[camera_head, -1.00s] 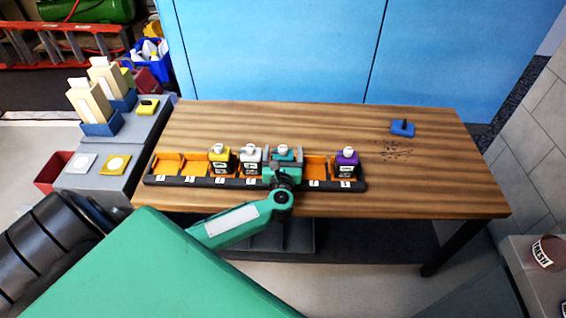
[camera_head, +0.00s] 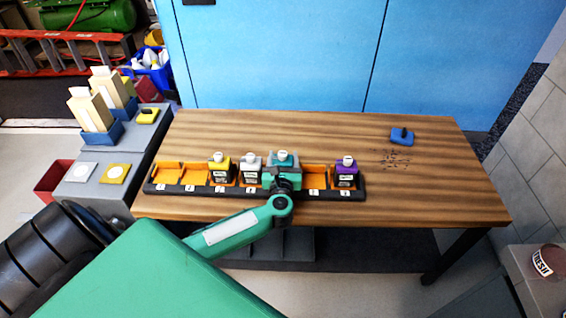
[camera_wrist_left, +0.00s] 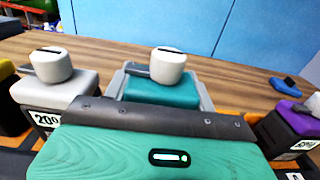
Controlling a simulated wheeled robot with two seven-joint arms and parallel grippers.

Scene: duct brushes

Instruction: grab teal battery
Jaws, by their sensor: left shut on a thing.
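The teal battery (camera_head: 284,160) has a white cap and sits in the rack (camera_head: 212,190) on the wooden table. It also shows in the left wrist view (camera_wrist_left: 160,92), straight ahead between my grey fingers. My left gripper (camera_head: 283,167) is shut on the teal battery, with a finger on either side of it. The battery's lower front is hidden behind my gripper. My right gripper is not in view.
A white battery (camera_head: 250,171) and a yellow one (camera_head: 220,172) stand left of it, a purple one (camera_head: 346,171) to the right. An empty orange slot (camera_head: 315,177) lies between teal and purple. A blue brush-like object (camera_head: 402,136) lies on the table, beside dark specks.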

